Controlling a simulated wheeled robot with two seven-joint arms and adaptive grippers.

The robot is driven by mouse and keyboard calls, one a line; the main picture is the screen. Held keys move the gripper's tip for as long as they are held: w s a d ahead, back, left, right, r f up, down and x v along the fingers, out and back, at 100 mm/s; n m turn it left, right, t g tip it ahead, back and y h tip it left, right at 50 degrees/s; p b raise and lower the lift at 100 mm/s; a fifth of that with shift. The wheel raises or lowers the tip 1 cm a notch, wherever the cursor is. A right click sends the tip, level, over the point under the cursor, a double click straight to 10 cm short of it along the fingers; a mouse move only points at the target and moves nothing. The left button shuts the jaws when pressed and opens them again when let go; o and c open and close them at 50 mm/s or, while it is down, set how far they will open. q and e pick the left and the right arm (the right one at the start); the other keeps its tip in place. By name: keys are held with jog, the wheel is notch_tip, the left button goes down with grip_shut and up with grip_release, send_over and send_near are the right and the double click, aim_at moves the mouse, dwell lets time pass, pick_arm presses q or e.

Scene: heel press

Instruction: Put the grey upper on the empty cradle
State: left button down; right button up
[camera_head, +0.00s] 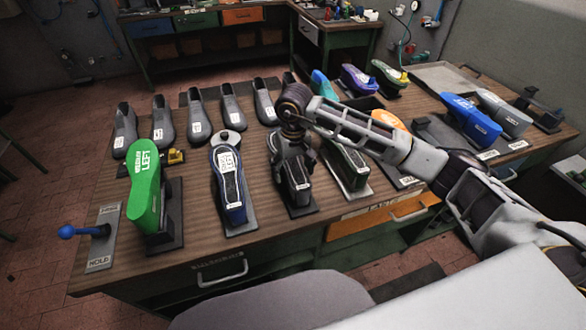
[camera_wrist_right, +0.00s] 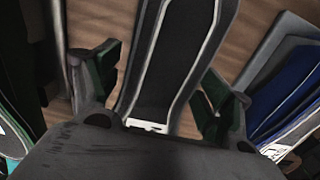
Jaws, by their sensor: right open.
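A dark grey upper with a pale edge line (camera_head: 297,188) sits on a dark stand in the front row. It also shows in the right wrist view (camera_wrist_right: 172,60). My right gripper (camera_head: 293,162) is over its far end. In the wrist view my right gripper (camera_wrist_right: 160,95) is open, one finger on each side of the grey upper; I cannot tell whether they touch it. A dark stand at the far right (camera_head: 543,108) looks like an empty cradle. A lighter grey piece (camera_head: 505,114) lies beside it. My left gripper is not in view.
A blue-edged upper (camera_head: 229,185) and a green-edged one (camera_head: 346,165) flank the grey upper. A green last (camera_head: 146,188) stands at the left by a blue-knobbed lever (camera_head: 80,231). Several grey shoes (camera_head: 198,117) line the back. A blue piece (camera_head: 470,118) is at the right.

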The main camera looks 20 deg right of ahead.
jog(key=shift+r, duration=0.15)
notch_tip(320, 180, up, 12)
dwell(0.7)
dwell(0.5)
